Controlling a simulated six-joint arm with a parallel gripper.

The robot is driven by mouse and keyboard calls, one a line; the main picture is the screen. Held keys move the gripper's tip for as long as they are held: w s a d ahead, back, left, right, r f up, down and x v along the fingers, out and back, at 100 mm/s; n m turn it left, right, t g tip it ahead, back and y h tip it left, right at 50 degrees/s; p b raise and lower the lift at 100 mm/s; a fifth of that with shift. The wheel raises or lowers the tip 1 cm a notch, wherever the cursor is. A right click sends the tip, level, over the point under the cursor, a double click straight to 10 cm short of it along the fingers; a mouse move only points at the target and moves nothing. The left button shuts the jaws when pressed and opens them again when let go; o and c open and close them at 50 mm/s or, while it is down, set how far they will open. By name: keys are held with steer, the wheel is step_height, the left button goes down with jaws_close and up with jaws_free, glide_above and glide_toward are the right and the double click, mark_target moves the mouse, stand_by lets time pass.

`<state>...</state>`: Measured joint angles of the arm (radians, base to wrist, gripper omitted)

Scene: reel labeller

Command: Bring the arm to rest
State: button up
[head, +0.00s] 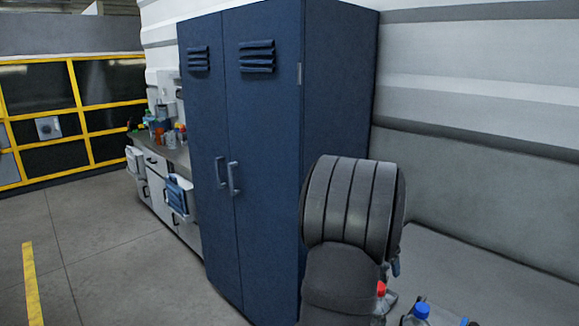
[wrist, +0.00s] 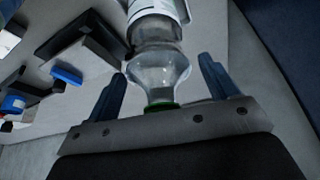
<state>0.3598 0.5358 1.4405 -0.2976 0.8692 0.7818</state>
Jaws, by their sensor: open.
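My gripper (wrist: 162,72) shows in the wrist view with its two blue fingers spread apart. A clear bottle (wrist: 158,72) with a green cap and a white label shows between the fingers in the picture, its cap toward the gripper's base. Gaps show on both sides of the bottle, and the fingers do not press on it. In the head view my arm rises in front of the locker and hides part of the counter; the gripper is mostly hidden there.
A tall dark blue locker (head: 255,160) stands left of my arm. Bottles with a red cap (head: 381,289) and a blue cap (head: 421,310) show low at the right. In the wrist view, dark boxes (wrist: 85,50) and a blue item (wrist: 67,75) lie on the pale surface (wrist: 75,105).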

step_height(320, 180, up, 4)
steer(key=shift+r, duration=0.25)
steer(key=shift+s+d+r, duration=0.35)
steer(key=shift+s+r, duration=0.05)
steer(key=shift+s, duration=0.1)
steer(key=shift+s+d+r, duration=0.3)
steer(key=shift+s+r, duration=0.05)
steer(key=shift+s, duration=0.15)
